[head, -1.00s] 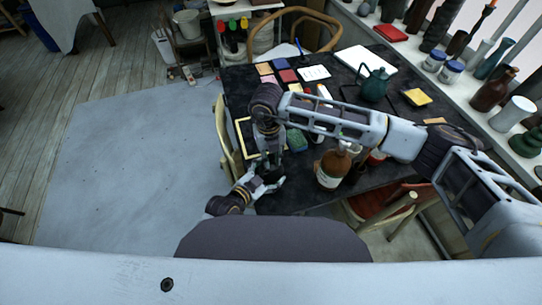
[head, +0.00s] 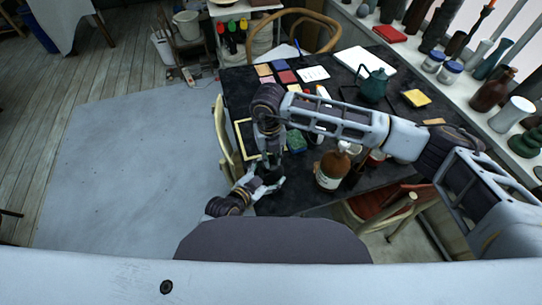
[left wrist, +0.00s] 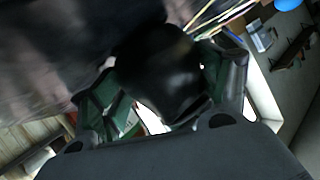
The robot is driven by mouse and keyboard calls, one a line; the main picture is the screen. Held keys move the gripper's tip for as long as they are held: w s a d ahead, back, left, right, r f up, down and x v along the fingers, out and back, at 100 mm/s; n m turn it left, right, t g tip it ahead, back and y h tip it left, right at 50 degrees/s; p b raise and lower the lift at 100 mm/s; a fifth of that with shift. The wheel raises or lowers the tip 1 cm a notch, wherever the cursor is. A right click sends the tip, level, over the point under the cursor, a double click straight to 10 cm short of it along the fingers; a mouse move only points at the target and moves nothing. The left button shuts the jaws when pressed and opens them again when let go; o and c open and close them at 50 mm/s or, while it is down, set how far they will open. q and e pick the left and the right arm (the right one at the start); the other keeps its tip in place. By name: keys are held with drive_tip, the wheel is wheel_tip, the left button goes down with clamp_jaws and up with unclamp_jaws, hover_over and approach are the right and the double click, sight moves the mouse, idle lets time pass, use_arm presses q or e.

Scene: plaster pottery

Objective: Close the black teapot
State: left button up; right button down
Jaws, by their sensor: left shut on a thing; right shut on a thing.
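The black teapot (left wrist: 165,72) is a dark, shiny rounded shape between the fingers of my left gripper (left wrist: 160,95) in the left wrist view. In the head view it is a small dark patch (head: 268,174) at the table's near left edge, mostly covered by my grippers. My left gripper (head: 270,182) is shut on it. My right arm reaches across from the right, and my right gripper (head: 270,160) points down just above the teapot. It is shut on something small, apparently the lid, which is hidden. I cannot tell whether the lid touches the teapot.
A brown bottle (head: 328,172) stands close to the right of the grippers, under my right arm. A green sponge-like block (head: 296,141) lies nearby. A chair (head: 222,125) stands at the table's left side.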

use_arm(q)
drive_tip(key=shift+s+d+r, duration=0.15)
drive_tip(key=shift+d+r, duration=0.1)
drive_tip(key=shift+d, duration=0.1)
use_arm(e)
drive_tip(key=shift+s+a+f, duration=0.1)
drive_tip(key=shift+s+f, duration=0.15)
drive_tip(key=shift+f, duration=0.5)
idle(0.6)
drive_tip(key=c, duration=1.6)
unclamp_jaws()
drive_tip(key=shift+c, duration=0.2)
use_arm(q)
drive_tip(key=shift+a, duration=0.1)
use_arm(e)
drive_tip(key=shift+a, duration=0.15)
drive_tip(key=shift+r, duration=0.2)
drive_tip(key=shift+w+r, duration=0.1)
drive_tip(key=shift+r, duration=0.4)
use_arm(q)
drive_tip(key=shift+a+f, duration=0.1)
drive_tip(key=shift+f, duration=0.1)
use_arm(e)
drive_tip(key=shift+r, duration=1.6)
drive_tip(key=shift+w, duration=0.1)
drive_tip(key=shift+c, duration=0.4)
drive_tip(key=shift+c, duration=1)
